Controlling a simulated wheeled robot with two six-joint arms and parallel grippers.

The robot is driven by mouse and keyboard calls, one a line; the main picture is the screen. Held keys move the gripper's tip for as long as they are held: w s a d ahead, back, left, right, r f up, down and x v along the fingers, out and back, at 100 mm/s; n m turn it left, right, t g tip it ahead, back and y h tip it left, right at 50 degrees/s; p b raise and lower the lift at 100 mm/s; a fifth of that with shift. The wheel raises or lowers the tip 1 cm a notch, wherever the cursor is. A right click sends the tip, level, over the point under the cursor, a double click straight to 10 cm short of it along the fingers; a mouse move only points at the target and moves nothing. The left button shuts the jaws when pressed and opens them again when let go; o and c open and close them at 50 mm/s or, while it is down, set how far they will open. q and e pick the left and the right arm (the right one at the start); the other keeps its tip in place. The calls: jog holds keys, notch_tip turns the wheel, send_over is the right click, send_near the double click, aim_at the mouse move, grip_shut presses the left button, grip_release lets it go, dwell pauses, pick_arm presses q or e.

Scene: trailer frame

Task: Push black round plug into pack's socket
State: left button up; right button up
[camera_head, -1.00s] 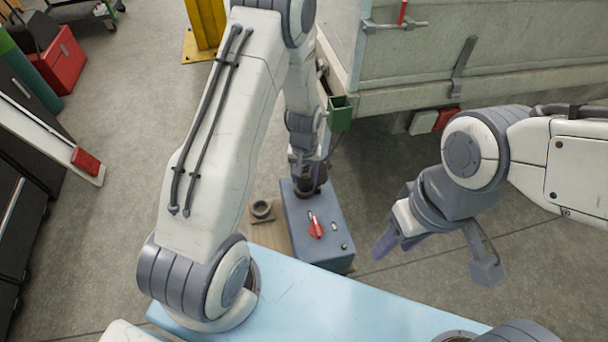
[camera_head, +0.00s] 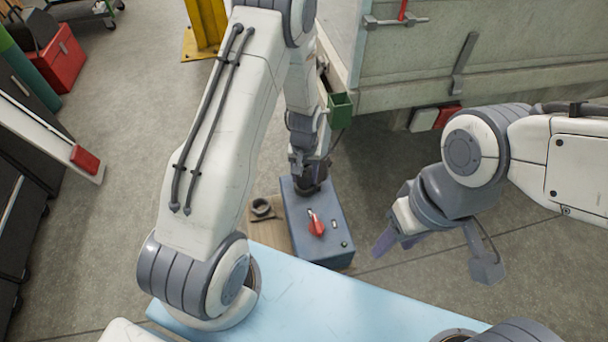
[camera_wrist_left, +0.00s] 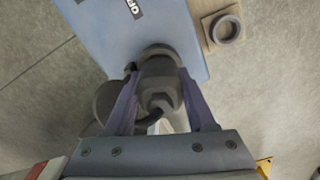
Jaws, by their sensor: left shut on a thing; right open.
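The pack is a blue-grey box (camera_head: 325,242) with a red switch (camera_head: 316,223) on its top; it also shows in the left wrist view (camera_wrist_left: 120,35). My left gripper (camera_head: 306,172) is above the far end of the pack. In the left wrist view my left gripper (camera_wrist_left: 162,100) is shut on the black round plug (camera_wrist_left: 158,72). The plug's front end is at the pack's face and appears to touch it. The socket is hidden behind the plug, so how deep it sits cannot be told. My right gripper (camera_head: 432,258) is open and empty, right of the pack.
A dark ring (camera_head: 262,208) lies on a wooden board (camera_head: 268,232) left of the pack. A green box-shaped part (camera_head: 340,112) sticks out from the trailer (camera_head: 480,60) behind. My light blue base top is in front. Floor right of the pack is clear.

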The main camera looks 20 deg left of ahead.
pick_arm(q)
jog(key=shift+f, duration=0.25)
jog(key=o, duration=0.9)
jog(key=shift+o, duration=0.3)
jog(key=shift+d, duration=0.1)
jog(key=shift+r, duration=0.1)
jog(key=shift+o, duration=0.2)
notch_tip(320, 180, up, 3)
jog(key=shift+w+f+p, duration=0.1)
jog(key=shift+w+p, duration=0.05)
jog(key=shift+p, duration=1.05)
jog(key=shift+r+p, duration=1.9)
jog(key=shift+r, duration=0.2)
jog(key=shift+f, duration=0.1)
